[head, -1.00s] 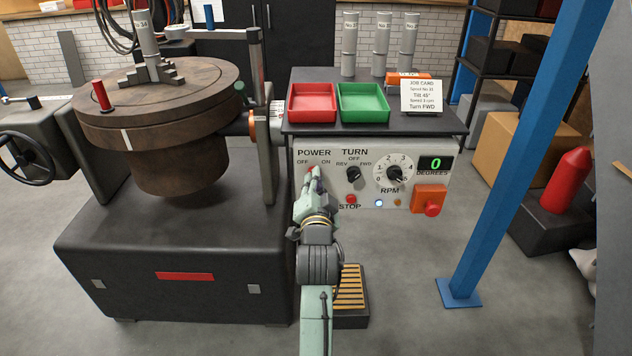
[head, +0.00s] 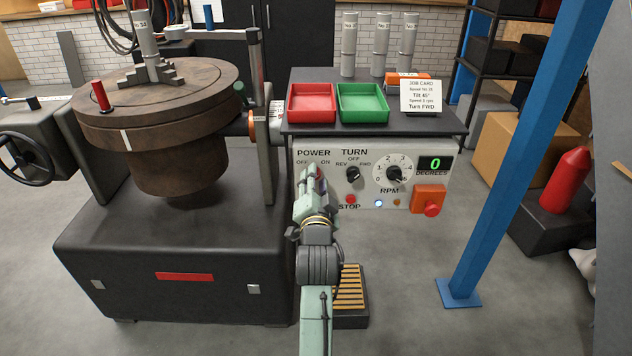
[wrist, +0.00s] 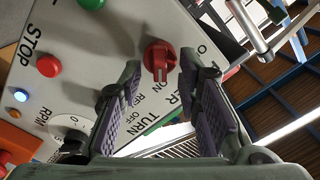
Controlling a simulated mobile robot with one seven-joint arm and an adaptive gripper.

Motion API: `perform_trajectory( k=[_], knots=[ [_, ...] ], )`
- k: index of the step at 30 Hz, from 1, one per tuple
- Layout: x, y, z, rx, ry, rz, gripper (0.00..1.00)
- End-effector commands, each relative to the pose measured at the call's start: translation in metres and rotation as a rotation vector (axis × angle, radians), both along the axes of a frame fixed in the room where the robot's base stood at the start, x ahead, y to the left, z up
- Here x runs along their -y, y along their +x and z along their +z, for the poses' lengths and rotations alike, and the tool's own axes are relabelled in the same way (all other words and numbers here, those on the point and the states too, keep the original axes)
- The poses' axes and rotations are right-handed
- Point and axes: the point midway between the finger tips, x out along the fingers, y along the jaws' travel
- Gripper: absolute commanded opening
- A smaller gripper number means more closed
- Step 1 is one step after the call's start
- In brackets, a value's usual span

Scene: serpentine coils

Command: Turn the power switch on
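The power switch is a red rotary knob (wrist: 159,58) on the white control panel (head: 326,194). In the wrist view it sits between my two finger tips, with a gap showing on both sides. My gripper (wrist: 160,72) is open with its purple-padded fingers pointing at the panel. In the head view my gripper (head: 312,180) is just below the POWER label and largely hides the knob. Whether a finger touches the knob I cannot tell. The knob's exact setting is hard to read.
To the right of the power switch are the black TURN selector (head: 352,174), the red STOP button (head: 351,199), the RPM dial (head: 394,174) and an orange box with a red button (head: 431,205). The green display (head: 435,164) reads 0. A blue lamp (head: 379,203) is lit.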

Motion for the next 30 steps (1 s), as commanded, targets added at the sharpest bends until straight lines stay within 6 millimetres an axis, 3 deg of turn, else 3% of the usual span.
perform_trajectory(
  k=[7,19,30],
  knots=[
    [0.0,-0.009,-0.001,-0.001,-0.001,0.0,0.31],
    [0.0,-0.068,-0.001,-0.001,0.0,0.0,0.31],
    [0.0,-0.075,0.0,0.0,0.0,0.0,0.31]
  ],
)
